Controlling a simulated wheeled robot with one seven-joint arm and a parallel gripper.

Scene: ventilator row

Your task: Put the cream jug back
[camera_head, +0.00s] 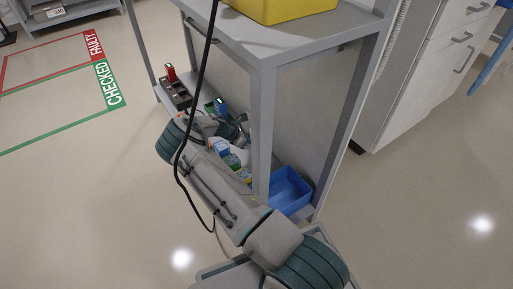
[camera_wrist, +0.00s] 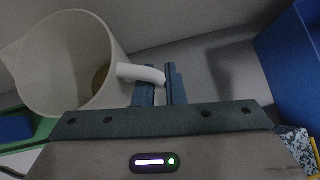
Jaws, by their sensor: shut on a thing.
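The cream jug (camera_wrist: 62,65) is at the upper left of the wrist view, tilted, with its open mouth and some of its inside showing. Its handle (camera_wrist: 138,73) reaches in between the fingers. My gripper (camera_wrist: 160,84) is shut on that handle, beside the jug's body. In the head view my gripper (camera_head: 240,128) is low, inside the grey trolley (camera_head: 262,135), over its lower shelf. I cannot make out the jug for sure there, among the arm and the crowded items.
A blue bin (camera_head: 289,190) stands at the lower shelf's near end; it also shows in the wrist view (camera_wrist: 292,62). A dark tray with a red item (camera_head: 172,76) is at the far end. A yellow bin (camera_head: 280,8) is on top. Floor to the left is clear.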

